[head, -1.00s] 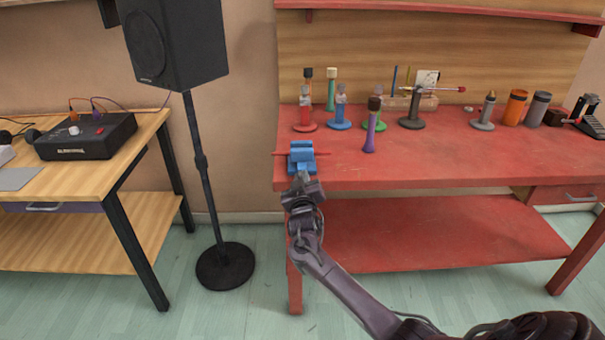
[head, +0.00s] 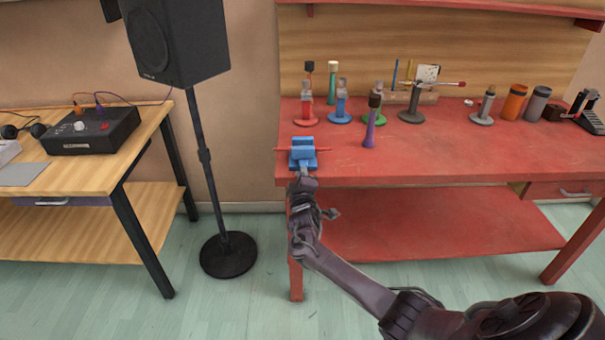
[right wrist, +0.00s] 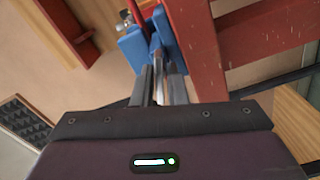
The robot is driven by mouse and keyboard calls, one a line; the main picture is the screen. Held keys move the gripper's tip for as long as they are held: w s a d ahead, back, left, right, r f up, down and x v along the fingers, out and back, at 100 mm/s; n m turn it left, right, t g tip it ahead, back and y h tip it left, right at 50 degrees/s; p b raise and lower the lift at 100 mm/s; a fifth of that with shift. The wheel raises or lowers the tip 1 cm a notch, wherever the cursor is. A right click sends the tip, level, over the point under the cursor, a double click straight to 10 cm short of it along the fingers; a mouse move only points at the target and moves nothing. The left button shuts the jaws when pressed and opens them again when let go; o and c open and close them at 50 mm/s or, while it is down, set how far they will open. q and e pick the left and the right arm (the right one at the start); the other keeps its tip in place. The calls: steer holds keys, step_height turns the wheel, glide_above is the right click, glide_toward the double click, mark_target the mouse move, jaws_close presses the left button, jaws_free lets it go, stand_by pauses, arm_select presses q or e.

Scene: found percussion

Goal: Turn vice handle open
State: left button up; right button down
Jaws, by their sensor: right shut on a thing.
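The blue vice (head: 302,158) sits at the front left corner of the red bench, with a thin red bar (head: 283,149) lying across it. My right gripper (head: 304,176) reaches up from below to the vice's front face. It is shut on the vice handle, which is mostly hidden by the fingers. In the right wrist view the blue vice (right wrist: 132,46) and the red bar (right wrist: 139,14) lie just beyond the gripper's fingers (right wrist: 158,84), which are close together. My left gripper is not in view.
The red bench (head: 440,160) holds several coloured shakers, an orange cylinder (head: 514,103) and a grey cylinder (head: 537,104) behind and to the right. A black speaker stand (head: 206,170) stands left. The floor below the vice is clear.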

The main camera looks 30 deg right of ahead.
steer(key=shift+n, duration=0.5)
steer(key=c, duration=1.5)
jaws_free()
steer(key=shift+s+f, duration=0.1)
steer(key=shift+f, duration=0.05)
